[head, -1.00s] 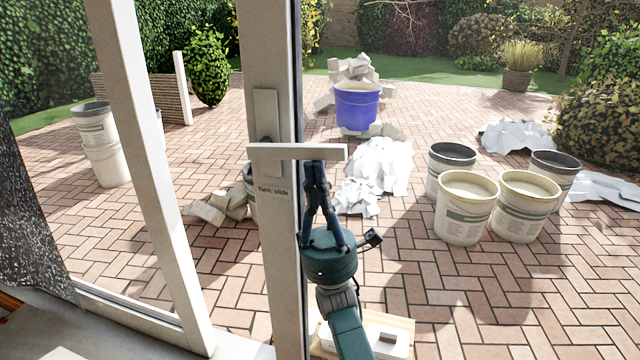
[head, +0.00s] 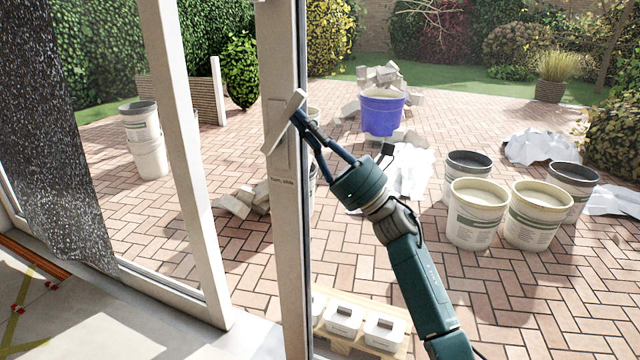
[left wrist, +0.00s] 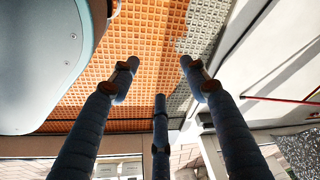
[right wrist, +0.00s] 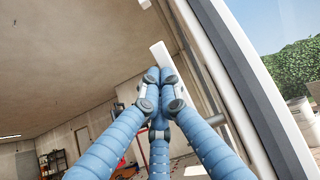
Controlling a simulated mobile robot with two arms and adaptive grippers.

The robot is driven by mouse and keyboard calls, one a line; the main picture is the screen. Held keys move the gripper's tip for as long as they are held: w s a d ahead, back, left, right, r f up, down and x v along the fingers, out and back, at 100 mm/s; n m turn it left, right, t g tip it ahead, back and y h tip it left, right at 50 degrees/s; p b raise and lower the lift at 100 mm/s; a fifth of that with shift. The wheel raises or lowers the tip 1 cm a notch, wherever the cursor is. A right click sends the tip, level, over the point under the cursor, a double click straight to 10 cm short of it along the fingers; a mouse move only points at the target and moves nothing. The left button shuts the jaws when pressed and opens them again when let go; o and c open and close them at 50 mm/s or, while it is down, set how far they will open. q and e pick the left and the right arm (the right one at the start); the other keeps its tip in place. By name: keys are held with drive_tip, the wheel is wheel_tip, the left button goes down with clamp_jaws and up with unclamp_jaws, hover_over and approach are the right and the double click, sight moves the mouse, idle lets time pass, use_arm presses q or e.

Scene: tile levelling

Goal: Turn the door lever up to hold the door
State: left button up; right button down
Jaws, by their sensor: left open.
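The door lever (head: 276,136) is a pale flat bar on the upright stile (head: 286,230) of the glass door. It stands tilted, its right end up and its left end down. My right gripper (head: 297,118) has its fingertips together at the lever's raised half, on its lower right side. In the right wrist view the shut fingers (right wrist: 161,76) hide part of the lever (right wrist: 162,53), and contact is hard to make out. My left gripper (left wrist: 160,67) is open and empty, its fingers spread in the left wrist view; it is outside the head view.
Printed words sit on the stile below the lever. Another door post (head: 190,170) stands to the left. Outside are a blue tub (head: 382,112), several white buckets (head: 477,215), rubble and a pallet (head: 345,342) with white boxes.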

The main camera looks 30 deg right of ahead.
sight(290, 107)
drive_tip(key=shift+g+h, duration=0.6)
drive_tip(key=shift+g, duration=0.1)
drive_tip(key=x, duration=0.4)
drive_tip(key=shift+d+r, duration=0.15)
drive_tip(key=shift+r, duration=0.05)
use_arm(q)
drive_tip(key=shift+s+a, duration=0.1)
drive_tip(key=shift+s, duration=0.6)
use_arm(e)
drive_tip(key=shift+w+a+r+t, duration=0.15)
drive_tip(key=shift+w+a+r, duration=0.25)
drive_tip(key=shift+w, duration=0.1)
drive_tip(key=shift+w+a+r+t, duration=0.15)
drive_tip(key=shift+w+a+r, duration=0.15)
drive_tip(key=shift+w, duration=0.2)
use_arm(q)
drive_tip(key=shift+f, duration=0.1)
use_arm(e)
drive_tip(key=shift+f, duration=0.15)
